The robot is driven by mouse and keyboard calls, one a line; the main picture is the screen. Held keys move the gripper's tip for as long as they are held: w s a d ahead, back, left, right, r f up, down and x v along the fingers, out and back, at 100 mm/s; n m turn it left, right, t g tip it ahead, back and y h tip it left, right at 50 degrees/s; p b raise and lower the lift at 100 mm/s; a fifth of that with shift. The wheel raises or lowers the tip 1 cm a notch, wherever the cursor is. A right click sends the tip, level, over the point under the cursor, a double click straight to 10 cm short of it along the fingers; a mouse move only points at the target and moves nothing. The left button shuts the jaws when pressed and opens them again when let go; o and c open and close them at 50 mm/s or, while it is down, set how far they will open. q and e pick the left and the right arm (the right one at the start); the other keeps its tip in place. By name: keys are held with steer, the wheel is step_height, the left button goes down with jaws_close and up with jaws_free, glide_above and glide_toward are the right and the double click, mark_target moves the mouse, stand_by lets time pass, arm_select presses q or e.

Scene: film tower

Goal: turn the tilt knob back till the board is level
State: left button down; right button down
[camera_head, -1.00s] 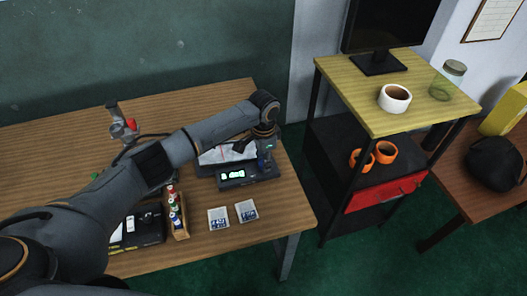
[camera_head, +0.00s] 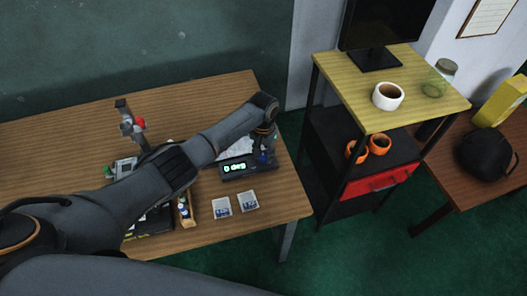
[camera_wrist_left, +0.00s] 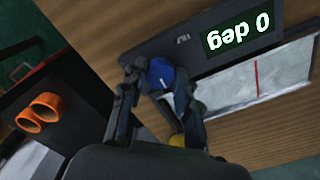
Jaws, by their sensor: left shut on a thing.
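The tilt device (camera_head: 236,170) stands near the right end of the wooden table, and its green display (camera_head: 235,167) reads 0 deg. The display shows upside down in the left wrist view (camera_wrist_left: 238,33). The pale board (camera_head: 238,148) lies behind the display, partly hidden by my arm; a red line runs across it in the left wrist view (camera_wrist_left: 280,72). The blue tilt knob (camera_wrist_left: 161,73) sits at the device's corner. My left gripper (camera_head: 264,150) is shut on the knob, one finger on each side in the left wrist view (camera_wrist_left: 157,85). My right gripper is out of view.
Two small white-and-blue cards (camera_head: 221,207) lie in front of the device. A narrow wooden rack (camera_head: 186,211) of small bottles stands left of them. A shelf cart (camera_head: 440,104) with a white mug (camera_head: 388,96) and orange rings (camera_head: 379,144) stands to the right.

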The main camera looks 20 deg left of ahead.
mark_target(264, 156)
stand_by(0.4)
arm_select(q)
steer(key=c, duration=1)
jaws_free()
step_height(264, 156, up, 12)
steer(key=shift+r, duration=0.1)
